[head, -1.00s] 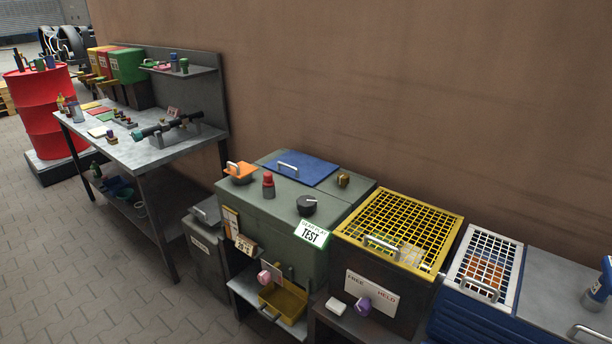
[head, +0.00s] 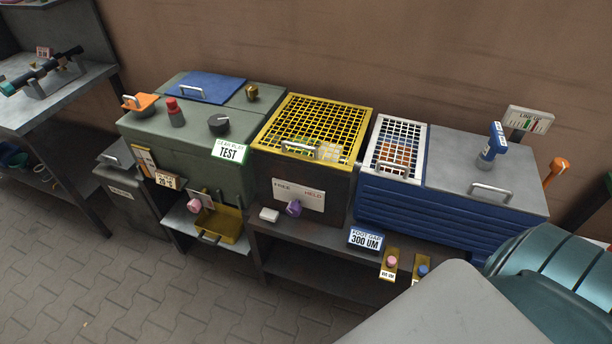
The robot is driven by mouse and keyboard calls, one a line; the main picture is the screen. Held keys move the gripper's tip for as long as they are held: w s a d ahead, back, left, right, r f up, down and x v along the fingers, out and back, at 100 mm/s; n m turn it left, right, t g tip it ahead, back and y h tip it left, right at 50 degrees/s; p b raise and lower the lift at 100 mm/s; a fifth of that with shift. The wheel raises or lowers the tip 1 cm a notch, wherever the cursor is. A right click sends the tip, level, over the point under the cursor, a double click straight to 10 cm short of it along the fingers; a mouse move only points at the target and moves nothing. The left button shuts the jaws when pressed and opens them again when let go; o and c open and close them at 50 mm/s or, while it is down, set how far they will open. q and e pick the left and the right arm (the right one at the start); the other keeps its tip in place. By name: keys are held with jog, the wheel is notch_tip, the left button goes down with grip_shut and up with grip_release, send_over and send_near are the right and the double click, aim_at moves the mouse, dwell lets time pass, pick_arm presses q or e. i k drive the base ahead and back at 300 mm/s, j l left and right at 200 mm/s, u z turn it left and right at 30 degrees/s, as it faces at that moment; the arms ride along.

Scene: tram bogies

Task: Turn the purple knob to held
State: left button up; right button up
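The purple knob (head: 294,208) sits on the front of a dark box with a yellow grid lid (head: 318,117). A white label plate (head: 299,194) behind the knob reads FREE on the left and HELD on the right. The knob stands at the plate's lower middle; I cannot tell which word it points to. Neither of my grippers is in the head view.
A green cabinet (head: 190,154) with a black dial (head: 219,124) stands left of the box. A blue chest (head: 452,208) with a white grid stands right. A large grey shape fills the lower right. Paved floor lies front left.

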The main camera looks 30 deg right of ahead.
aim_at(293, 209)
jog(key=l+z, duration=0.15)
jog(key=z, duration=0.25)
jog(key=l+z, duration=0.2)
jog(key=z, duration=0.2)
jog(key=l+z, duration=0.15)
jog(key=z, duration=0.25)
jog(key=i+l+z, duration=0.1)
jog(key=z, duration=0.3)
